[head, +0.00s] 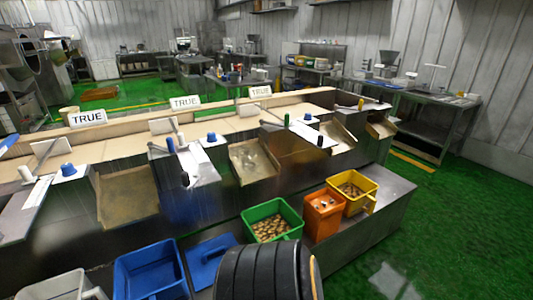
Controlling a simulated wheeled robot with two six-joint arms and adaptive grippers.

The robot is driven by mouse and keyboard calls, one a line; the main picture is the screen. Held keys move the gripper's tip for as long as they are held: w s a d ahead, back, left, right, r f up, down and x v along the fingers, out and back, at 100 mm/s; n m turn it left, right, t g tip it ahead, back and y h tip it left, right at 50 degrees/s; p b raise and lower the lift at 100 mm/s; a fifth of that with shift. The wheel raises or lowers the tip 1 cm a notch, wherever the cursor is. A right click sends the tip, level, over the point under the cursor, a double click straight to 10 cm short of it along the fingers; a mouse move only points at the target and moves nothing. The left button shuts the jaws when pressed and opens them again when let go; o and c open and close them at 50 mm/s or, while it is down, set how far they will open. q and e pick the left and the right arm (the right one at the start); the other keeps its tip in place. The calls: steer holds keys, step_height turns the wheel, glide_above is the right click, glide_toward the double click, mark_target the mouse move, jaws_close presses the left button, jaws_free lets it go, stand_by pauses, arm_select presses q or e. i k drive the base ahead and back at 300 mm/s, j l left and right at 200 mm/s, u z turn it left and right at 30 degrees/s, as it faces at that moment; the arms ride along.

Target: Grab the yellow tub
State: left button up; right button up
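The yellow tub (372,184) stands on the lower metal ledge in front of the machine line, right of the picture's middle. It is upright and open at the top, with several brown pieces inside. A yellow part like a handle sticks out at its front right. The orange tub (323,226) stands close to its left and hides part of its left side. Neither of my grippers shows in the head view, so their states and distances from the tub cannot be seen.
A green tub (290,215) with brown pieces stands left of the orange one. Blue (172,285) and grey (50,287) tubs stand farther left. A dark ribbed round shape (262,275) fills the bottom middle. Green floor (450,230) at the right is open.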

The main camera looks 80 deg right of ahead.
mark_target(359, 192)
steer(key=z, duration=3.55)
steer(key=i+u, duration=0.1)
steer(key=u, duration=0.75)
steer(key=i+l+u, duration=0.2)
steer(key=l+u, duration=0.2)
steer(key=l, duration=0.2)
steer(key=i+l+u, duration=0.1)
steer(key=l+u, duration=0.3)
steer(key=l, duration=0.2)
steer(key=l+u, duration=0.4)
steer(key=l, duration=0.25)
